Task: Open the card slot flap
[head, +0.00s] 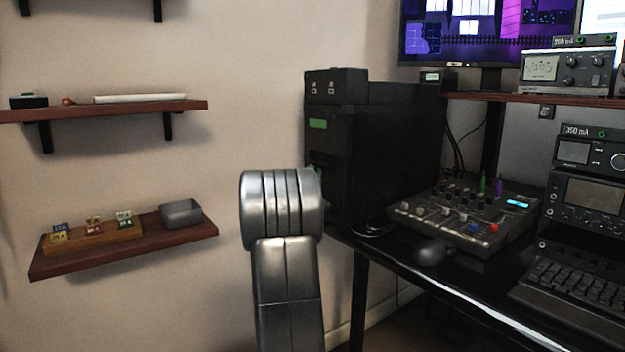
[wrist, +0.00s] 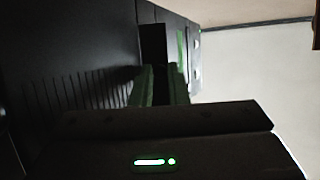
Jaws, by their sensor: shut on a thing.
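The tall black cabinet (head: 375,150) stands at the left end of the desk, with a green label (head: 318,124) on its front. In the wrist view, a dark rectangular recess (wrist: 153,42) shows in the cabinet's face beside the green label (wrist: 182,50). My gripper (wrist: 160,72) has its two green-lit fingers at the near edge of this recess, shut on what appears to be the card slot flap. The flap itself is too dark and covered by the fingers to show its angle. In the head view my arm hides most of the gripper.
A mixer panel (head: 465,215) with knobs and a mouse (head: 432,253) lie on the black desk right of the cabinet. Wall shelves (head: 110,110) hang on the left; the lower one holds small cards and a grey bin (head: 181,213). Vent slots (wrist: 85,105) line the cabinet face.

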